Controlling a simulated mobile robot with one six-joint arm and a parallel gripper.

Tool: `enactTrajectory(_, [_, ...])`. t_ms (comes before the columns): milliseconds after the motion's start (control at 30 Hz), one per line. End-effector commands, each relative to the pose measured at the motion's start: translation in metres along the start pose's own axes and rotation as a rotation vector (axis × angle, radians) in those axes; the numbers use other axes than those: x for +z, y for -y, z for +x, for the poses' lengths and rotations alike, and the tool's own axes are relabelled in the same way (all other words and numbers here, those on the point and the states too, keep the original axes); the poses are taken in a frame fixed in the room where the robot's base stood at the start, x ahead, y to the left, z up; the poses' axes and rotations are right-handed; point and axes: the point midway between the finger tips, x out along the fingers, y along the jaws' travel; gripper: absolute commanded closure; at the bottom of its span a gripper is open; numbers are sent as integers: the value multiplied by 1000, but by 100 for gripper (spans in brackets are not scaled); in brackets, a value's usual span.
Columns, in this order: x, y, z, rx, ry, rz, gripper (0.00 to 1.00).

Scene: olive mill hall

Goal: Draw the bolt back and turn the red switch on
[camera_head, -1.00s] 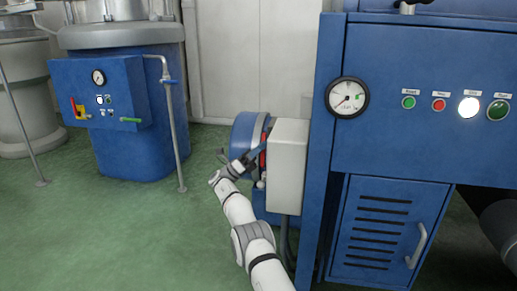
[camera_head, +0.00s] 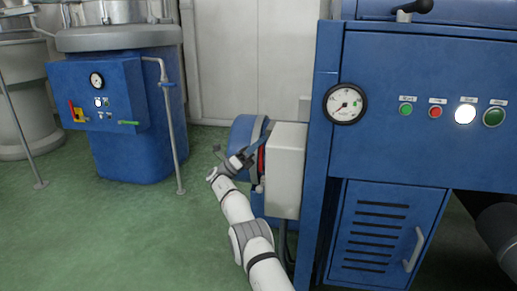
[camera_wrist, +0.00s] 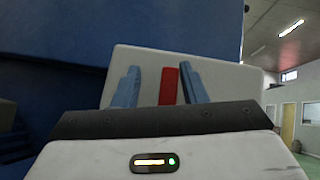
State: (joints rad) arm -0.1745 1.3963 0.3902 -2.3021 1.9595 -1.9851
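The red switch shows in the wrist view as an upright red bar (camera_wrist: 168,86) on a pale grey box face. My gripper (camera_wrist: 160,76) is open, with its two blue fingers on either side of the bar. The bar is close to the right finger, with a wider gap at the left finger. In the head view, my gripper (camera_head: 243,155) is at the left side of the pale grey switch box (camera_head: 286,170), where a strip of red (camera_head: 261,160) shows. I cannot make out the bolt in either view.
The blue machine cabinet (camera_head: 420,100), with a gauge (camera_head: 345,103) and several buttons, stands right of the box. A round blue housing (camera_head: 240,135) is behind my gripper. Another blue machine (camera_head: 130,150) stands at the left. Green floor lies open between them.

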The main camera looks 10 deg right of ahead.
Motion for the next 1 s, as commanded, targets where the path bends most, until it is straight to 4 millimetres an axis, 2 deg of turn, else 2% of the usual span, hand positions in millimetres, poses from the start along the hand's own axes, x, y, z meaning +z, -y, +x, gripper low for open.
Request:
enactTrajectory(33, [11,4,12,-1,-1,1,62])
enactTrajectory(233, [37,12,37,0,0,-1,62])
enactTrajectory(400, [45,15,44,2,1,0,62])
enactTrajectory(733, [48,16,46,2,1,0,62])
enactTrajectory(1000, [79,28,78,2,1,0,62])
